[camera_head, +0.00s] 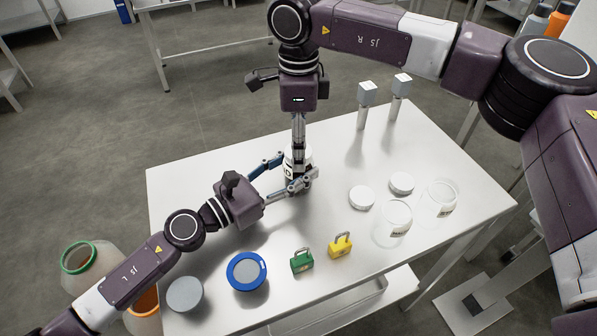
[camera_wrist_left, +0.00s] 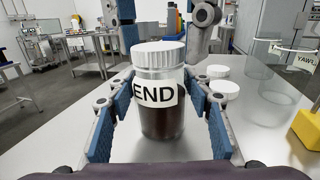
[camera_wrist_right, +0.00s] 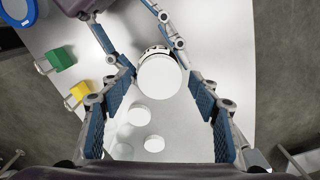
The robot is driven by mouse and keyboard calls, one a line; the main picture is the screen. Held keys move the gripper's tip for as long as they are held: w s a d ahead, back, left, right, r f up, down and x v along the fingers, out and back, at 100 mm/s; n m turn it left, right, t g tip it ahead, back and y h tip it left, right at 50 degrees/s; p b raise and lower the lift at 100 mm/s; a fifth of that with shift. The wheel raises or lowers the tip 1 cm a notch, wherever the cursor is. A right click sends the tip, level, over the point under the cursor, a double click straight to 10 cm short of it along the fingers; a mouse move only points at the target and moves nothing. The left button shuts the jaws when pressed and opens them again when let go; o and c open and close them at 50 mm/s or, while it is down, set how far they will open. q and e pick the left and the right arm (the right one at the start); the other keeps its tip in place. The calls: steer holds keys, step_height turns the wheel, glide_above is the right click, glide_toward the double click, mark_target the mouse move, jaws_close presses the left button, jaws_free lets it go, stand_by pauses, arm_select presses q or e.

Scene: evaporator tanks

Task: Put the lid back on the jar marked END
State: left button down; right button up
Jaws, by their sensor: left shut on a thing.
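The jar marked END (camera_wrist_left: 160,112) is upright on the white table, clear with dark contents. A white ribbed lid (camera_wrist_left: 159,53) sits level on its mouth; I cannot tell how tightly. The lid shows as a white disc in the right wrist view (camera_wrist_right: 160,77). My left gripper (camera_head: 297,168) is shut on the jar's body, one blue-padded finger on each side. My right gripper (camera_wrist_right: 158,84) points down from above, its open fingers on either side of the lid with gaps. In the head view, the right wrist and fingers hide most of the lid.
Two loose white lids (camera_head: 361,198) (camera_head: 401,183) and two clear labelled jars (camera_head: 392,224) (camera_head: 441,196) stand to the right. Two grey-topped posts (camera_head: 366,95) (camera_head: 401,86) stand at the back.

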step_height(320, 180, up, 12)
stand_by(0.7)
arm_select(q)
steer(key=c, duration=0.9)
jaws_free()
steer(key=shift+s, duration=0.1)
steer(key=v, duration=1)
steer(key=shift+a, duration=0.2)
steer(key=shift+v, duration=0.8)
